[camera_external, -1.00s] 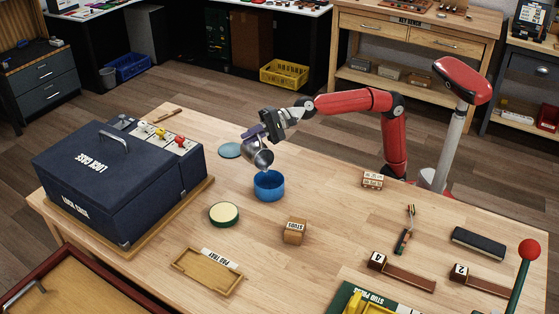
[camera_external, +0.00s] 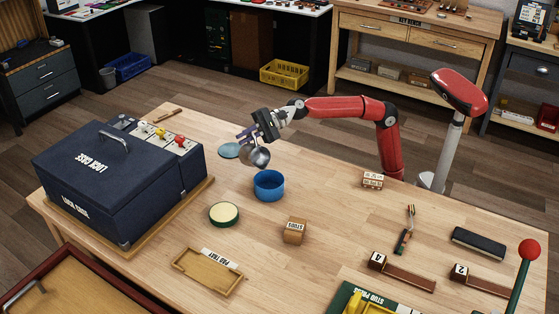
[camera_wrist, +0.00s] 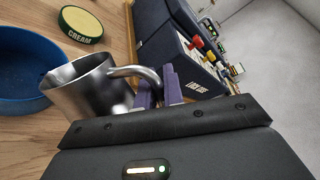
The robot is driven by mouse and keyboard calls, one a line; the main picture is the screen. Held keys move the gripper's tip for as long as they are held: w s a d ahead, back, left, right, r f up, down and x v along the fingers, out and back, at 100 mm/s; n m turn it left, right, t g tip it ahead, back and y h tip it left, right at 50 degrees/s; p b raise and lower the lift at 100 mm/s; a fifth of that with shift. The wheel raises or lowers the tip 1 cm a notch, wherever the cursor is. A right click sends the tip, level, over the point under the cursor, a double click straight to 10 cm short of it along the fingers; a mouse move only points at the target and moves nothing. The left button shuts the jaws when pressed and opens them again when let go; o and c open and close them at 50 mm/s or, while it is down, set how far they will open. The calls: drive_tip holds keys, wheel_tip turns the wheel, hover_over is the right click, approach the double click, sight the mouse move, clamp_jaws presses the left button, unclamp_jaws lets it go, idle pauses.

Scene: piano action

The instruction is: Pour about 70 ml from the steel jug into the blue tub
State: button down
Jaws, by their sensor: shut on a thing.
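The steel jug (camera_external: 258,158) is held up behind the blue tub (camera_external: 269,184), above the table. My gripper (camera_external: 250,137) is shut on the jug's handle. In the wrist view the jug (camera_wrist: 92,88) is tilted, its mouth toward the blue tub (camera_wrist: 30,75), with the handle between the purple fingers of my gripper (camera_wrist: 160,88). No stream of liquid shows between jug and tub. The inside of the jug and the level in the tub cannot be made out.
A round cream tin (camera_external: 224,213) stands in front of the tub at left, and a small wooden stubs block (camera_external: 294,230) at front right. A blue-grey disc (camera_external: 230,151) lies behind. The dark lock case (camera_external: 115,185) fills the table's left side.

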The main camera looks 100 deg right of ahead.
drive_tip(key=shift+d+r+m, duration=0.15)
drive_tip(key=shift+r+m, duration=0.2)
drive_tip(key=shift+m, duration=0.05)
drive_tip(key=shift+w+d+f+m+y+b, duration=0.15)
drive_tip(key=shift+d+f+m+b, duration=0.2)
drive_tip(key=shift+f+b, duration=0.2)
drive_tip(key=shift+d+f+m+y+b, duration=0.15)
drive_tip(key=shift+d+f+m+b, duration=0.1)
drive_tip(key=shift+f+m+b, duration=0.2)
idle(0.9)
drive_tip(key=d+f+m, duration=0.1)
drive_tip(key=d+m, duration=0.1)
drive_tip(key=w+d+f+m+y+b, duration=0.1)
drive_tip(key=d+f+m, duration=0.1)
drive_tip(key=d+f+m+b, duration=0.1)
drive_tip(key=d+m, duration=0.1)
drive_tip(key=m, duration=0.1)
drive_tip(key=shift+w+d+f+t+y, duration=0.25)
drive_tip(key=shift+w+f+t+y, duration=0.05)
drive_tip(key=shift+f+t, duration=0.1)
drive_tip(key=shift+w+d+f+m+b, duration=0.15)
drive_tip(key=shift+d+f+m+b, duration=0.35)
drive_tip(key=shift+m, duration=0.3)
